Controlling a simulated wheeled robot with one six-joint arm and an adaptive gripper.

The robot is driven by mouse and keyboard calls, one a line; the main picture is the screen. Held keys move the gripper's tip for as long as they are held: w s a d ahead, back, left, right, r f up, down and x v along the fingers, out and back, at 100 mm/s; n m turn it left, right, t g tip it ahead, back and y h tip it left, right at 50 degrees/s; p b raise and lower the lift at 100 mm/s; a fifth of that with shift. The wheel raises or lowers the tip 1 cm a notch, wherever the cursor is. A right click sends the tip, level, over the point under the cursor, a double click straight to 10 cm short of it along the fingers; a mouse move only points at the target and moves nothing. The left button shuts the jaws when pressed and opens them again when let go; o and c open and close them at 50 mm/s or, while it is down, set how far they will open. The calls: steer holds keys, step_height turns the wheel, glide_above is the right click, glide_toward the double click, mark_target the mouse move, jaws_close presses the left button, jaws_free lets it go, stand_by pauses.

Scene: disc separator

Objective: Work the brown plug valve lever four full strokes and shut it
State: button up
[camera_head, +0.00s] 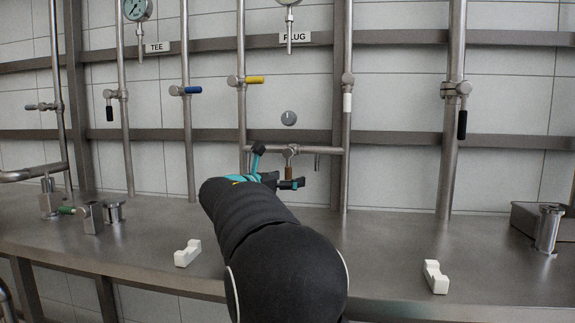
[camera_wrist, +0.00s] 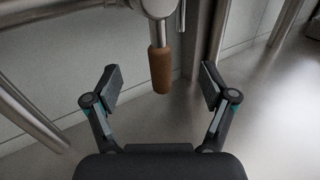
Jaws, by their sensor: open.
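The brown plug valve lever (camera_wrist: 160,70) hangs straight down from its metal valve body (camera_wrist: 157,8) in the wrist view. In the head view the lever (camera_head: 289,171) shows small below the valve (camera_head: 291,151) on a short horizontal pipe, partly beside my gripper. My gripper (camera_wrist: 155,80) is open, with one finger on each side of the lever and a gap to both. It touches nothing that I can see. In the head view my gripper (camera_head: 276,168) is just in front of the lever. A PLUG label (camera_head: 295,38) is on the rail above, partly hidden by a pipe.
White blocks (camera_head: 187,253) lie on the steel bench (camera_head: 390,225). A vertical post (camera_wrist: 218,35) stands right of the lever.

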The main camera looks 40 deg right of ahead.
steer(key=s+a, duration=0.1)
steer(key=a, duration=0.6)
steer(key=shift+s+a, duration=0.2)
steer(key=shift+r, duration=0.1)
